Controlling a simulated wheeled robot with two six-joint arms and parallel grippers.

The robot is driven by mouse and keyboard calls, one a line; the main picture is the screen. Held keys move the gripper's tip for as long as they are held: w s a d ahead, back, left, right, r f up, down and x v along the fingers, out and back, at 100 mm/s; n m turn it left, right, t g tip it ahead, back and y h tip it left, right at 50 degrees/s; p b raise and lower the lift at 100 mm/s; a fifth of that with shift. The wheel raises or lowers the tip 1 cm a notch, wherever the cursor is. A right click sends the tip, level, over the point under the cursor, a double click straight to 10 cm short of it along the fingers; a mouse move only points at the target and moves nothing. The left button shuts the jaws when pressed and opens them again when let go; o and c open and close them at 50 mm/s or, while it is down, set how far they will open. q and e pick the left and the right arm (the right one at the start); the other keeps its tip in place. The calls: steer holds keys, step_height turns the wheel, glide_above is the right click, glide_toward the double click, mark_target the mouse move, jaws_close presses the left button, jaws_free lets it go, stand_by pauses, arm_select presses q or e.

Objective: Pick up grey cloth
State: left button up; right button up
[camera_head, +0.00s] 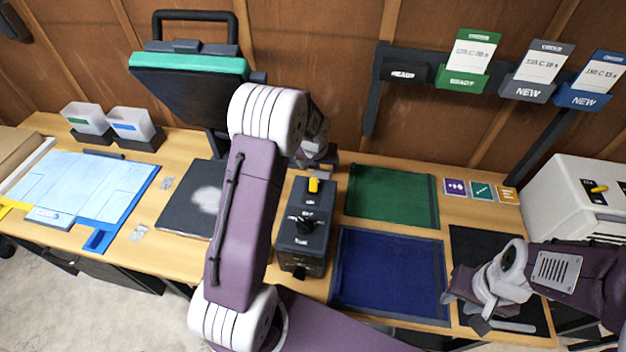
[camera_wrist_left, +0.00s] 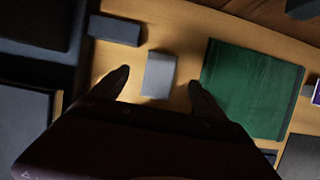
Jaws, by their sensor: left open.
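A small grey rectangular piece (camera_wrist_left: 159,75), which looks like the grey cloth, lies on the wooden bench in the left wrist view. My left gripper (camera_wrist_left: 160,84) is open, with one dark fingertip on each side of the piece and a gap to both. I cannot tell its height above the bench. In the head view my left arm hides the piece and most of the left gripper. My right gripper (camera_head: 468,305) is at the right over a black mat (camera_head: 478,242); its jaw opening is unclear.
A green mat (camera_head: 392,195) lies right of the grey piece, with a blue mat (camera_head: 390,275) in front. A dark box with a yellow switch (camera_head: 305,238) stands beside my left arm. A dark block (camera_wrist_left: 115,30) lies near the left fingertip. A monitor-like press (camera_head: 190,85) stands behind.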

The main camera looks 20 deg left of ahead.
mark_target(320, 176)
arm_select(q)
steer(key=shift+s+d+r, duration=0.3)
steer(key=shift+s+d, duration=0.2)
steer(key=shift+d, duration=0.25)
steer(key=x, duration=0.4)
steer(key=shift+w+a, duration=0.15)
steer(key=shift+a, duration=0.3)
steer(key=shift+w+f, duration=0.15)
steer(key=shift+f, duration=0.3)
steer(key=x, duration=0.3)
steer(key=shift+f, duration=0.35)
steer(key=shift+w+a+f, duration=0.1)
steer(key=shift+f, duration=0.15)
arm_select(e)
steer(key=shift+s+d, duration=0.4)
steer(key=shift+d, duration=0.15)
arm_select(q)
steer(key=shift+r, duration=0.1)
